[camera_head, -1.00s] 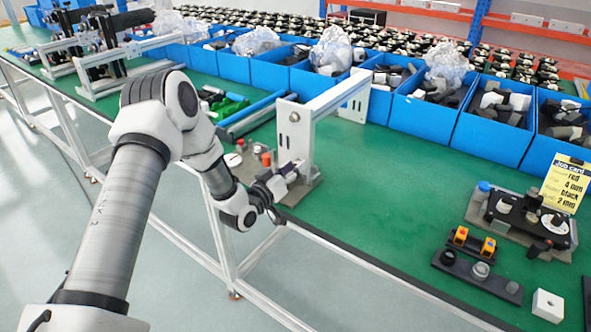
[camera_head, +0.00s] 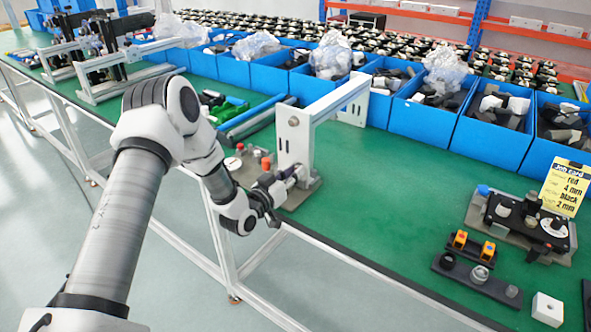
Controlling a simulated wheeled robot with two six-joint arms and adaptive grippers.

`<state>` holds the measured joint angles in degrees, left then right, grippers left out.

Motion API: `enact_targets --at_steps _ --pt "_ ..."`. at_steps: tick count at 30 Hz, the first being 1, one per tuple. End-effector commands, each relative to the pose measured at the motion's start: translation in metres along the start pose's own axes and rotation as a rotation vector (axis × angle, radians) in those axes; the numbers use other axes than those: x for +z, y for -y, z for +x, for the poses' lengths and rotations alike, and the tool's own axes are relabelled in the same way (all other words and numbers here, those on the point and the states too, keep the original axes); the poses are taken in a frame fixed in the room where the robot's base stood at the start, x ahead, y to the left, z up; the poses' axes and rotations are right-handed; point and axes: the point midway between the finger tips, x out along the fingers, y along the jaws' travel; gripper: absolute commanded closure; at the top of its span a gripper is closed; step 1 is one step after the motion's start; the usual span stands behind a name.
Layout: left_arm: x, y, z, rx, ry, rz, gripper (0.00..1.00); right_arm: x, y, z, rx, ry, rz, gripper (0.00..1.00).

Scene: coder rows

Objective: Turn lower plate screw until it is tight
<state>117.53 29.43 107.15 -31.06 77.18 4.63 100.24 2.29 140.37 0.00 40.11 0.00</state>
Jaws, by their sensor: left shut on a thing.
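My left gripper (camera_head: 289,180) is at the foot of a white upright bracket (camera_head: 295,137) on a grey base plate (camera_head: 302,194), near the front edge of the green table. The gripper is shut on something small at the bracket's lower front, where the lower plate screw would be. The thing in the jaws is too small and too covered to make out. A round screw head (camera_head: 293,121) shows higher on the bracket's plate, clear of the gripper. My right gripper is not in view.
Small red and white parts (camera_head: 266,163) stand just left of the bracket. Blue bins (camera_head: 432,121) line the back. A fixture (camera_head: 527,222) with a yellow job card (camera_head: 565,187) is at the right, with a dark tool strip (camera_head: 477,277) before it. The middle green tabletop (camera_head: 390,200) is clear.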

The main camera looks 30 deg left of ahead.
Motion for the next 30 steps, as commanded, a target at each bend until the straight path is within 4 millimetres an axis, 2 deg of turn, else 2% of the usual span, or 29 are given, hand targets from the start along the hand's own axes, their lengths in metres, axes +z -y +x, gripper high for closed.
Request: enact_targets --at_steps 1,6,10,16,17,18,26,28,30 --pt "-0.004 -0.001 0.0 -0.001 0.002 0.101 1.0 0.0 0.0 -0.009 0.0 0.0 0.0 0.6" --pt "-0.004 -0.001 0.001 0.0 0.002 0.484 1.0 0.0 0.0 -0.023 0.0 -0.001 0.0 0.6" --pt "-0.002 0.0 0.001 0.0 0.001 0.633 1.0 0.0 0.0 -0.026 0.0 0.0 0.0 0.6" --pt "-0.001 0.0 0.001 0.0 -0.001 0.641 1.0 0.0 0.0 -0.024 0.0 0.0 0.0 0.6" --pt "-0.001 0.0 0.001 0.0 -0.001 0.64 0.68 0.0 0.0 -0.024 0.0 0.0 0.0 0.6" --pt "-0.001 0.0 0.001 0.0 -0.001 0.64 0.6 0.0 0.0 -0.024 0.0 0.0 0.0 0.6" --pt "0.0 0.0 0.001 0.0 0.0 0.633 0.6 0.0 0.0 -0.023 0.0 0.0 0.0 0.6" --pt "0.002 0.001 0.001 -0.001 -0.001 0.582 0.6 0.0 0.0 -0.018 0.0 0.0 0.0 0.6" --pt "0.005 0.001 0.001 -0.001 -0.001 0.459 0.6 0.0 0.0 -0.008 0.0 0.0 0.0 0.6"
